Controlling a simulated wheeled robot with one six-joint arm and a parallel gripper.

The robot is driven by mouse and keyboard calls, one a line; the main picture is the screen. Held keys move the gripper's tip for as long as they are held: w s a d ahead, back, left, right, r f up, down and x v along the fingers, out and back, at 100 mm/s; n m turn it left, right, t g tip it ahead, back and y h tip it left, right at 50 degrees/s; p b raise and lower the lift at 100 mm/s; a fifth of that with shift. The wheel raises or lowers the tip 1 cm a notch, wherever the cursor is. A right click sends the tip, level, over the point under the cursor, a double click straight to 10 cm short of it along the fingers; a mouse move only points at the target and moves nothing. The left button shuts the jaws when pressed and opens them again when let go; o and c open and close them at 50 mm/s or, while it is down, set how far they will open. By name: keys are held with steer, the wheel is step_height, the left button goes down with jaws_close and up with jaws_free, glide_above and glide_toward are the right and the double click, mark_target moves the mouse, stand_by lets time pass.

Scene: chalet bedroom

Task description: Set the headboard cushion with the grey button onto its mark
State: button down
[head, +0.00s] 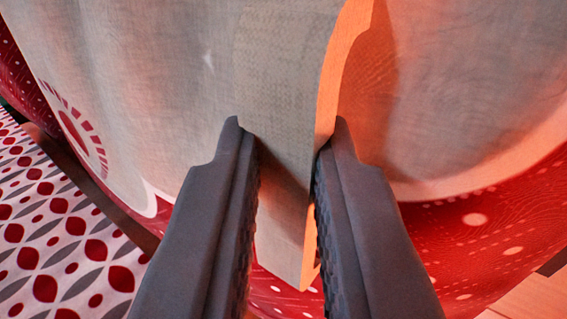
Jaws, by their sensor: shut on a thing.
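My gripper (287,165) is shut on a thin, pale beige woven piece (285,75), which looks like the cushion. One finger is on each side of it. The piece runs up out of the top of the view, and its lower end shows between and below the fingertips. Its right edge is lit orange. No grey button shows, so I cannot tell which cushion it is. No mark can be made out.
Behind is a large beige cloth surface (150,70) with a red ringed motif (75,132) at left. Red cloth with white dots (480,240) lies below and right. A red, white and grey patterned cloth (55,235) is at lower left. Wooden boards (530,300) show at lower right.

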steer(key=s+d, duration=0.2)
steer(key=d, duration=0.1)
steer(key=shift+s+d, duration=0.2)
steer(key=shift+s, duration=0.05)
steer(key=c, duration=1.4)
jaws_free()
steer(key=s, duration=1.7)
steer(key=shift+s+a, duration=0.2)
steer(key=shift+a, duration=0.15)
